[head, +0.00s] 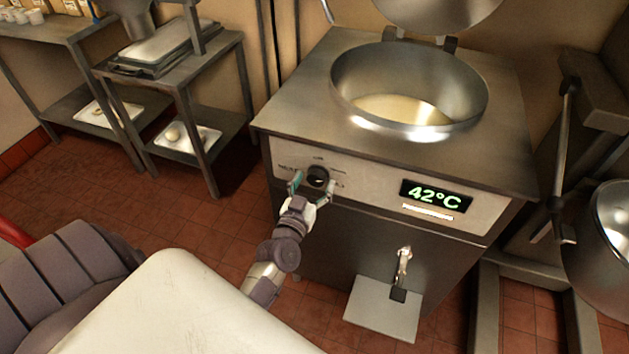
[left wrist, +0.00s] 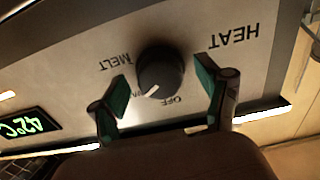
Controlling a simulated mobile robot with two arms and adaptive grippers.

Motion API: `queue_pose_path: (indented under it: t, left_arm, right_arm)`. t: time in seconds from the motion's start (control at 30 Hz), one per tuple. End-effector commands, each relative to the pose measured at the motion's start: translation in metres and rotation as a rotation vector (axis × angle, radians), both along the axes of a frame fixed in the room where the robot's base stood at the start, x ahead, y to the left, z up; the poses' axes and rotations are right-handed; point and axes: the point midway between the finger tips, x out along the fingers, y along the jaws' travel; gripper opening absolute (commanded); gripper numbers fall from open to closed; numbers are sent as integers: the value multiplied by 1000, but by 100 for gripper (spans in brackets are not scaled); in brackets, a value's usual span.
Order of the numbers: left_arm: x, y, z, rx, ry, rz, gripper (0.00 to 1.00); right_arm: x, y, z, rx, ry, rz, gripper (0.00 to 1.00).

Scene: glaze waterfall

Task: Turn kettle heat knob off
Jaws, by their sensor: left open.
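The kettle heat knob (head: 318,175) is round and black, on the pale front panel of the steel kettle (head: 280,108). It shows larger in the left wrist view (left wrist: 163,66), where the labels are upside down. Its white pointer mark aims between "OFF" and a label partly hidden by a finger. My left gripper (head: 313,185) is open at the panel, its green-padded fingers on either side of the knob. In the left wrist view the gripper (left wrist: 164,90) has visible gaps beside the knob, and I cannot tell whether it touches. My right gripper is not in view.
A display reading 42°C (head: 436,196) is right of the knob. The kettle bowl (head: 410,75) holds pale yellow contents, its lid raised. A tap (head: 403,263) sticks out below. A steel shelf table (head: 190,95) stands left, and another steel vessel (head: 610,235) is at right.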

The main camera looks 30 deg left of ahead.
Motion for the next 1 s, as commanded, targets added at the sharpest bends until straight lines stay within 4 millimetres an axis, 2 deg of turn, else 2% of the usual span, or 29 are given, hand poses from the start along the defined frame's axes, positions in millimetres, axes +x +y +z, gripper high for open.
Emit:
queue_pose_path:
  t: [0.37,0.7,1.0]
  left_arm:
    - [5,1,0,0,1,0,74]
    - [5,1,0,0,1,0,18]
    - [5,1,0,-35,-7,-1,17]
  right_arm:
    - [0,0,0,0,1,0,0]
    - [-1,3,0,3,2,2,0]
    - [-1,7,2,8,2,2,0]
